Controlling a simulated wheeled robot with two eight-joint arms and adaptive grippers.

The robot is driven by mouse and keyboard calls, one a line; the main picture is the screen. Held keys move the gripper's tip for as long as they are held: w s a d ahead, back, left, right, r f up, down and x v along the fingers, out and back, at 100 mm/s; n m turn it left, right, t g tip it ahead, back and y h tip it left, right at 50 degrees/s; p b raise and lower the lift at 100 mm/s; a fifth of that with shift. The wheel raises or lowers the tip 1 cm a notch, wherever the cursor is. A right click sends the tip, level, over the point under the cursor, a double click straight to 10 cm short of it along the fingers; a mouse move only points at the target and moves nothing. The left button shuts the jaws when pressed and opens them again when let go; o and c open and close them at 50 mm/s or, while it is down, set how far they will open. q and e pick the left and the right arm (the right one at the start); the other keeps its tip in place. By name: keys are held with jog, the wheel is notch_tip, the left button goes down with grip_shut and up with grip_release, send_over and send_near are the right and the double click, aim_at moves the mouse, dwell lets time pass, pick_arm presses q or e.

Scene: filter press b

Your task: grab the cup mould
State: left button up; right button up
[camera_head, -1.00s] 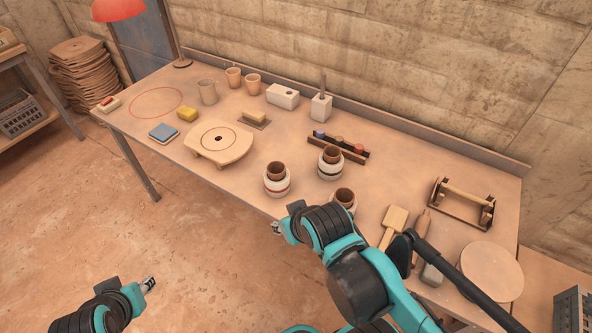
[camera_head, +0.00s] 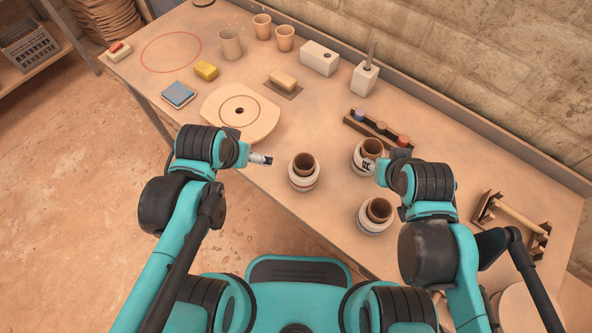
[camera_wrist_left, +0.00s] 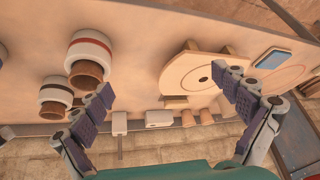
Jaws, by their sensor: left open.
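Three round white moulds, each with a brown cup-like core on top, stand at the table's front middle. One (camera_head: 304,181) is just right of my left gripper (camera_head: 262,159); the left wrist view shows a red band on a mould (camera_wrist_left: 91,45). Another (camera_head: 359,158) is partly hidden by my right gripper (camera_head: 371,166), and a third (camera_head: 372,223) stands nearer. A dark-banded mould (camera_wrist_left: 55,92) shows in the left wrist view. I cannot tell which one the task means. My left gripper, also in the left wrist view (camera_wrist_left: 163,84), is open and empty. My right gripper's fingers are unclear.
White blocks (camera_head: 319,57), brown cups (camera_head: 262,26) and a yellow sponge (camera_head: 206,70) stand farther back. A wooden-handled frame (camera_head: 515,215) is at right.

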pick_arm(q)
jog(key=w+d+f+m+g+p, duration=0.1)
jog(key=w+d+f+m+g, duration=0.15)
jog(key=d, duration=0.25)
jog(key=w+d+f+m+g+p, duration=0.1)
jog(key=d+m+p, duration=0.1)
jog(key=d+m, duration=0.25)
jog(key=m+g, duration=0.2)
send_over(305, 166)
jog(key=s, duration=0.2)
notch_tip(305, 166, down, 3)
jog(key=shift+w+a+f+p, duration=0.15)
jog(key=shift+f+p, duration=0.05)
jog(key=shift+p, duration=0.15)
pick_arm(e)
notch_tip(305, 166, up, 4)
pick_arm(q)
notch_tip(305, 166, down, 3)
jog(key=shift+r+b, duration=0.1)
jog(key=shift+b, duration=0.55)
notch_tip(305, 166, down, 5)
jog(key=b, duration=0.3)
jog(key=shift+c, duration=1)
jog(key=c, duration=1.3)
pick_arm(e)
notch_tip(305, 166, down, 4)
jog(key=shift+s+r, duration=0.1)
